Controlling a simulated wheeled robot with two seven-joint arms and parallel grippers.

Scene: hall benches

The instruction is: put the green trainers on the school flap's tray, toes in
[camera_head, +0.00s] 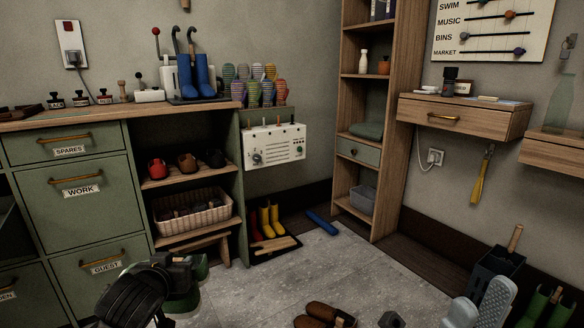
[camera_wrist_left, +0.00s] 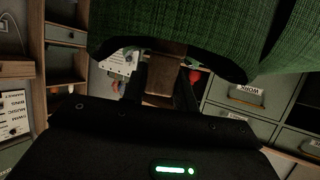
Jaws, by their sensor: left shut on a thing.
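My left gripper (camera_head: 182,284) is low in front of the green cabinet, shut on a green trainer (camera_head: 201,268). In the head view the gripper hides most of the trainer. In the left wrist view green woven fabric (camera_wrist_left: 190,28) with a dark edge fills the top, close against the gripper (camera_wrist_left: 160,85). Which way the toes point, and whether both trainers are held, I cannot tell. Cabinet flaps read SPARES (camera_head: 69,138), WORK (camera_head: 75,172) and GUEST (camera_head: 98,255); a lower-left label is cut off. No label reading SCHOOL shows. My right gripper is not in view.
Red and yellow boots (camera_head: 268,220) stand on a dark tray by the cabinet. A wicker basket (camera_head: 193,216) sits on an open shelf. Brown shoes (camera_head: 325,315) lie on the floor at the front, and green boots (camera_head: 550,305) stand at the right. The middle floor is clear.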

